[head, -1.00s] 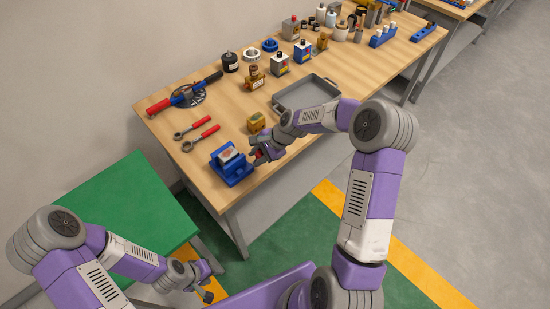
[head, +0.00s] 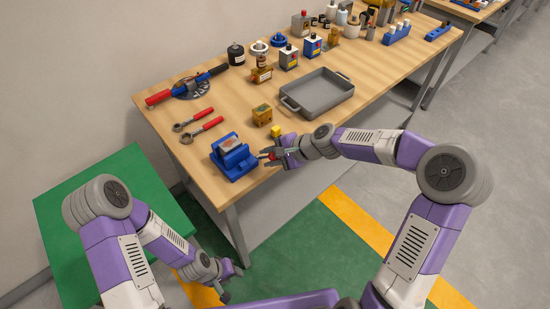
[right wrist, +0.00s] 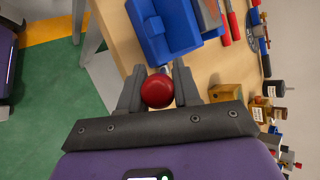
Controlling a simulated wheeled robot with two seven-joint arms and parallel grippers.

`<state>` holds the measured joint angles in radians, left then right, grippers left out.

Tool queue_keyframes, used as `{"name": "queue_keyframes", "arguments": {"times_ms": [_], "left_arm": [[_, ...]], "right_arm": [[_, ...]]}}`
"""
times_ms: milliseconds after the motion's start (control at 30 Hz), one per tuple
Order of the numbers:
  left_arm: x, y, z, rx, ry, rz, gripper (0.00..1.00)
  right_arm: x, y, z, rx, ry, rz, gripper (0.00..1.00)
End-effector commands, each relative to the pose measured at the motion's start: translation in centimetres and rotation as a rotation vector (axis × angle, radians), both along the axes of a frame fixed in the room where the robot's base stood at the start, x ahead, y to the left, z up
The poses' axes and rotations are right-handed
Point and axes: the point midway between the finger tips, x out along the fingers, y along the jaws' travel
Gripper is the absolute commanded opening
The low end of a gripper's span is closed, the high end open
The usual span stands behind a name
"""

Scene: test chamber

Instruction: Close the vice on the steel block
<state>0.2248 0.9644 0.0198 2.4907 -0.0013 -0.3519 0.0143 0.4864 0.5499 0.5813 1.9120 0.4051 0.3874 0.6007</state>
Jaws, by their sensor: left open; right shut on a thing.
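The blue vice (head: 234,162) stands on the near left corner of the wooden workbench. The steel block (head: 229,142) sits at the top of the vice, between its jaws; whether they touch it I cannot tell. In the right wrist view the blue vice (right wrist: 163,30) is just beyond my fingers, with part of the grey block (right wrist: 208,15) beside it. My right gripper (head: 266,156) is at the vice's right side, shut on a red ball-shaped knob (right wrist: 158,91), which sits between its two fingers. My left gripper (head: 232,280) is open and empty, low in front of the bench.
A small brass-coloured block (head: 262,115) and a yellow piece (head: 276,131) are near my right gripper. Red-handled wrenches (head: 200,130) lie behind the vice. A grey tray (head: 318,93) stands to the right. A green table (head: 70,215) is at the left.

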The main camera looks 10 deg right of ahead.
Motion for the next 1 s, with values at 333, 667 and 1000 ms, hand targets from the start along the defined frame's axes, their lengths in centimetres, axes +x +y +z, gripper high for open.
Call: {"name": "queue_keyframes", "arguments": {"times_ms": [333,667,1000], "left_arm": [[0.0,0.0,-0.1,0.0,0.0,0.0,0.43],[0.0,0.0,-0.1,0.0,0.0,0.0,0.43],[0.0,0.0,0.2,0.0,0.0,0.0,0.43]], "right_arm": [[-0.1,0.0,-0.1,0.002,0.001,0.002,0.0],[-0.1,0.0,-0.1,0.003,0.0,0.002,0.52],[-0.7,-1.4,1.3,0.001,-0.002,-0.002,0.52]]}}
